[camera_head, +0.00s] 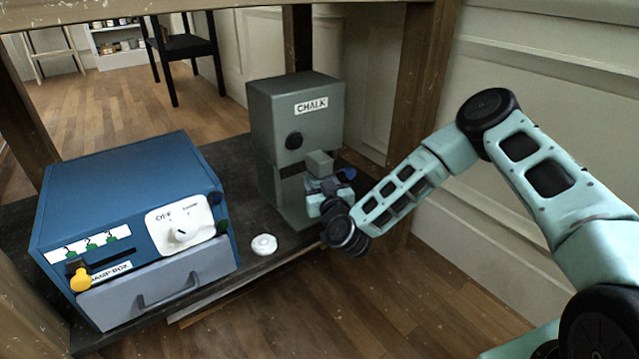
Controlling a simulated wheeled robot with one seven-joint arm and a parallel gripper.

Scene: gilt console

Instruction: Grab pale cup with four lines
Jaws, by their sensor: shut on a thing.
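I do not make out a pale cup with four lines in this view. My gripper (328,186) is at the front of the grey cabinet labelled CHALK (272,110), at about the height of the dark gap below its upper part. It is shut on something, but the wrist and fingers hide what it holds. A small grey block (319,163) shows just above the fingers; I cannot tell whether it is held or part of the cabinet.
A blue box (125,190) with a white dial panel (181,226), a yellow knob (80,280) and a grey drawer (160,284) stands at left. A small round white object (264,245) lies on the dark shelf (240,272). A wooden leg (420,95) stands behind my wrist.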

